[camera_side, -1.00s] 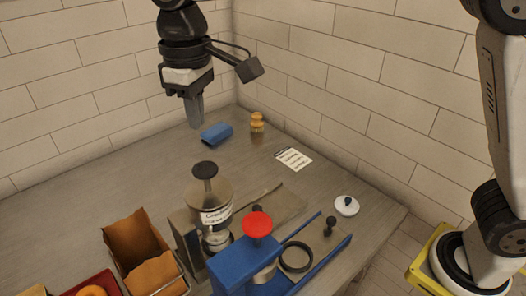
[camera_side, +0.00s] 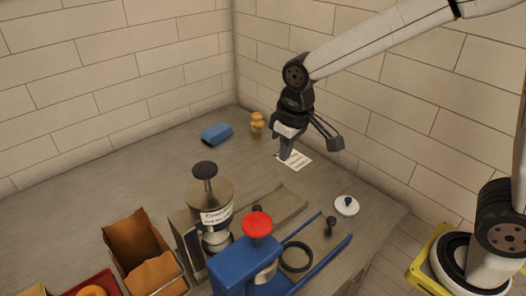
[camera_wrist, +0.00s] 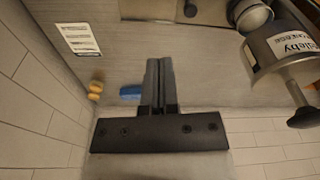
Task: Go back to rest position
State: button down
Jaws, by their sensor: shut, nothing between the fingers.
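My gripper (camera_side: 285,153) is shut and empty. In the side view it hangs above the back right of the counter, in front of the white printed card (camera_side: 296,160), and hides part of it. In the wrist view the two fingers of my gripper (camera_wrist: 159,62) are together with nothing between them. The card (camera_wrist: 77,38) also shows there at the upper left, clear of the fingers.
A labelled dispenser (camera_side: 212,198) and a blue press (camera_side: 242,265) with a red knob stand in front. A blue block (camera_side: 216,133), a small orange-brown jar (camera_side: 257,122) and a white lid (camera_side: 346,205) lie around the counter. Brick walls close the back.

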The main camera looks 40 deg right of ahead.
jog(key=s+d+f+m+t, duration=0.1)
jog(key=s+d+f+m, duration=0.1)
jog(key=s+d+f, duration=0.5)
jog(key=s+d, duration=0.1)
jog(key=s, duration=0.1)
jog(key=shift+s+d+f, duration=0.3)
jog(key=shift+s+d, duration=0.05)
